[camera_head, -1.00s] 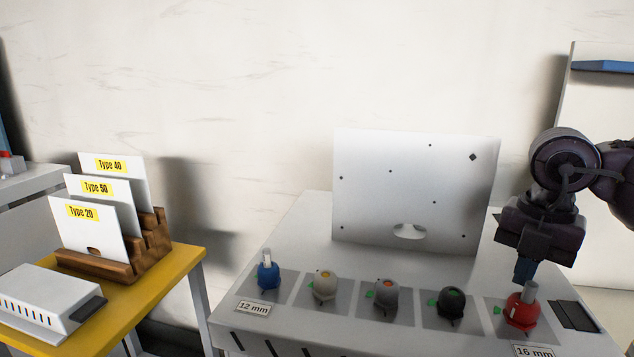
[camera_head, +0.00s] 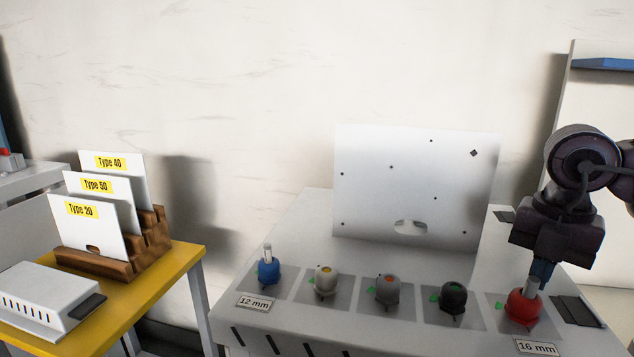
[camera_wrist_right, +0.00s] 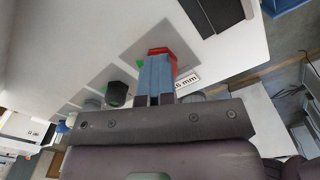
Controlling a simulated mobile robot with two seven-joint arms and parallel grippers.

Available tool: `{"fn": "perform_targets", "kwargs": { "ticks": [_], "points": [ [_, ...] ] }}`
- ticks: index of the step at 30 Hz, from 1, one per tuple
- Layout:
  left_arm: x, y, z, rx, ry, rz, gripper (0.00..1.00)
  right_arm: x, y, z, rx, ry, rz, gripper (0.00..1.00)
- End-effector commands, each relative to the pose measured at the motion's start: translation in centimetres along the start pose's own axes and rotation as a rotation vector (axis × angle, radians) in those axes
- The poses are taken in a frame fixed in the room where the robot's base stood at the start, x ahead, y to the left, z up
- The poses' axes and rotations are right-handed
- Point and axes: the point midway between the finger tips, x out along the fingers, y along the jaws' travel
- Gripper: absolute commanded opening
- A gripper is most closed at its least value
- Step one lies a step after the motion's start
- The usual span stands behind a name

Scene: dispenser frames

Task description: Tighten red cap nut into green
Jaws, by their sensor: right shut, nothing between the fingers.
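The red cap nut (camera_head: 522,309) sits at the right end of the row on the grey table, on a dark grey pad, with a light grey post standing up at its top. A small green mark (camera_head: 501,308) shows at its left side. My right gripper (camera_head: 541,272) points down just above and behind it, shut and empty; I cannot tell whether it touches the post. In the right wrist view the blue fingers (camera_wrist_right: 155,78) lie together over the red cap (camera_wrist_right: 163,50) and hide part of it. My left gripper is not in view.
To the left stand a black cap (camera_head: 453,298), a grey cap (camera_head: 387,288), a beige cap (camera_head: 326,280) and a blue cap (camera_head: 268,271). A white upright panel (camera_head: 415,180) stands behind them. A "16 mm" label (camera_head: 537,348) lies in front of the red cap.

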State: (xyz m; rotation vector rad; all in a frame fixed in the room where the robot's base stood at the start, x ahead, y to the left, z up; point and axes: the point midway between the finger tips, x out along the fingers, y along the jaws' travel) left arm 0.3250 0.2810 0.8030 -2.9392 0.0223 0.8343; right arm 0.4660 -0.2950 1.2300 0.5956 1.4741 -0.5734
Motion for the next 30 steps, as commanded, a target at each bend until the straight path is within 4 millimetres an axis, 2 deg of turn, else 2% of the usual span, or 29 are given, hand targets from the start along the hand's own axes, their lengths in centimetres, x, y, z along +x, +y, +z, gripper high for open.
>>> {"fn": "perform_targets", "kwargs": {
  "ticks": [1, 7, 24, 30],
  "points": [
    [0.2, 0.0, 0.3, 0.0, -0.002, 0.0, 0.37, 1.5, -0.8, 0.4, 0.009, 0.009, -0.04, 0.0],
    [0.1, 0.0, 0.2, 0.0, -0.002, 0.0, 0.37, 1.1, -0.9, 0.8, 0.013, 0.003, -0.038, 0.0],
    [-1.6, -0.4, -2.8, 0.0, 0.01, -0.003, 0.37, -4.7, -0.5, 0.7, 0.011, 0.002, -0.025, 0.0],
    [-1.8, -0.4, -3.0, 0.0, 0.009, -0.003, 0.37, -5.3, -0.4, 0.7, 0.011, 0.004, -0.024, 0.0]
  ]
}}
